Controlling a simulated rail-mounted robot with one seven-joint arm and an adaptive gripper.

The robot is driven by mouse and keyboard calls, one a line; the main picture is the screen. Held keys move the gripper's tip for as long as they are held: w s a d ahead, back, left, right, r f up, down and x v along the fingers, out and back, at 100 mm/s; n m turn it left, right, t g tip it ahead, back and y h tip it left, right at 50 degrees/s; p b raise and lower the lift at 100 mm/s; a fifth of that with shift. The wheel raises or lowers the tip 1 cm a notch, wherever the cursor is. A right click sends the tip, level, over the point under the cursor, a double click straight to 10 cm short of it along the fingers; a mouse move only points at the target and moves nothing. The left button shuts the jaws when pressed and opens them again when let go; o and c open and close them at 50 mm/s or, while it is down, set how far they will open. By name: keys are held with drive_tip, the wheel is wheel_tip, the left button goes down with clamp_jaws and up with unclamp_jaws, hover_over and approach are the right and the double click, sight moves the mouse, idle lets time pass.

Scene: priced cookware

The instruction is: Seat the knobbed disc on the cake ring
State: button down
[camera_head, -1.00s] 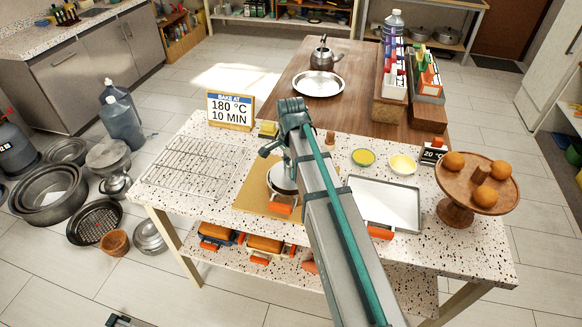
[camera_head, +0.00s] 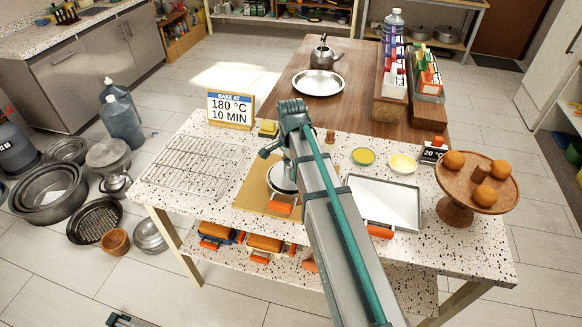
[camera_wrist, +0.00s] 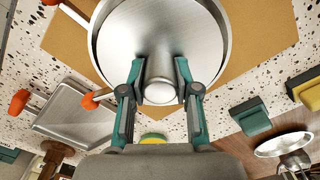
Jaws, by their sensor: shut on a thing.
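The knobbed disc (camera_wrist: 150,32) is a round, shiny metal plate in the wrist view, with a short cylindrical knob (camera_wrist: 160,72). My gripper (camera_wrist: 160,92) is shut on this knob, one finger on each side. A metal rim, seemingly the cake ring (camera_wrist: 226,38), encircles the disc closely. I cannot tell whether the disc rests on the ring or hangs slightly above it. In the head view the ring and disc area (camera_head: 280,181) is partly hidden behind my arm, over a tan board (camera_head: 247,196) on the speckled table.
A wire rack (camera_head: 193,165) lies left of the board. A square tray (camera_head: 385,203) with an orange handle lies right. A wooden stand (camera_head: 466,181) with orange balls is at the far right.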

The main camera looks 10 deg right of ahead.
drive_tip(key=shift+f+b, duration=0.4)
drive_tip(key=shift+f, duration=0.8)
idle(1.0)
drive_tip(key=shift+f, duration=0.65)
drive_tip(key=shift+f+b, duration=0.45)
drive_tip(key=shift+f, duration=0.65)
idle(1.0)
drive_tip(key=c, duration=0.8)
unclamp_jaws()
drive_tip(key=shift+o, duration=0.2)
drive_tip(key=o, duration=0.6)
